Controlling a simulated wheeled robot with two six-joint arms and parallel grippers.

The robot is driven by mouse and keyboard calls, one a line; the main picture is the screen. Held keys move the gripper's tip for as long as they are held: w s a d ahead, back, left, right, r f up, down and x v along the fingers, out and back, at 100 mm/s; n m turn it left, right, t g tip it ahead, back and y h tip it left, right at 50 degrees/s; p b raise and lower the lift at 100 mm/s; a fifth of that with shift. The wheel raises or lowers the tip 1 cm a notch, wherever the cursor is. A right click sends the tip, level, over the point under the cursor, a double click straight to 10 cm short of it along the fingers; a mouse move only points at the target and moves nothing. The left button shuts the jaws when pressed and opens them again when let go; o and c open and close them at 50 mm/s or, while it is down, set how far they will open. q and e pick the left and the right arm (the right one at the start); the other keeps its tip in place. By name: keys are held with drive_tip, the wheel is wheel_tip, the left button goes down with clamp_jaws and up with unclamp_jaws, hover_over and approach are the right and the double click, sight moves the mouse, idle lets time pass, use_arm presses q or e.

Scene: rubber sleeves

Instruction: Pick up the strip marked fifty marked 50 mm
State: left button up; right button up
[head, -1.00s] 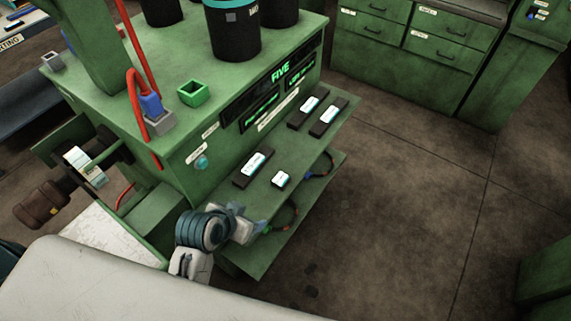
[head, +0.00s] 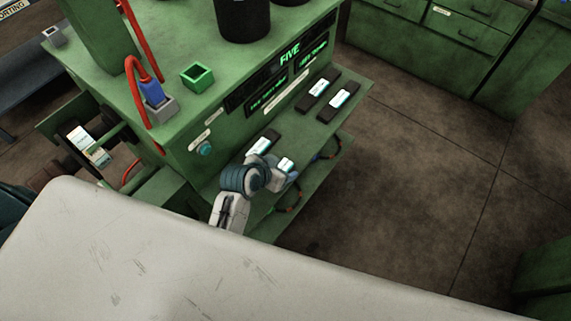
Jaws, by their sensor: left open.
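Dark strips with white labels lie on the green side shelf of the machine; the print on them is too small for me to read, so I cannot tell which is marked 50 mm. One strip (head: 317,89) and another beside it (head: 339,99) lie at the shelf's far end. A third strip (head: 261,146) lies nearer, partly behind my arm. A small white-labelled piece (head: 286,164) shows right at my left gripper (head: 286,176). The gripper is open over the near part of the shelf; whether it touches that piece is hidden. My right gripper is out of view.
The green shelf (head: 345,86) juts from the machine, with a lower shelf and coloured cables (head: 330,149) beneath. A green square cup (head: 198,77) and a black canister (head: 243,18) stand on top. Open brown floor (head: 420,190) lies to the right.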

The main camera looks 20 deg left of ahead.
use_arm(q)
drive_tip(key=x, duration=0.1)
drive_tip(key=p+x, duration=0.1)
drive_tip(key=shift+w+a+f, duration=0.15)
drive_tip(key=shift+w+f, duration=0.15)
drive_tip(key=shift+w, duration=0.05)
drive_tip(key=shift+w+f, duration=0.15)
drive_tip(key=shift+f, duration=0.05)
drive_tip(key=shift+w+f, duration=0.1)
drive_tip(key=shift+f, duration=0.05)
drive_tip(key=c, duration=1)
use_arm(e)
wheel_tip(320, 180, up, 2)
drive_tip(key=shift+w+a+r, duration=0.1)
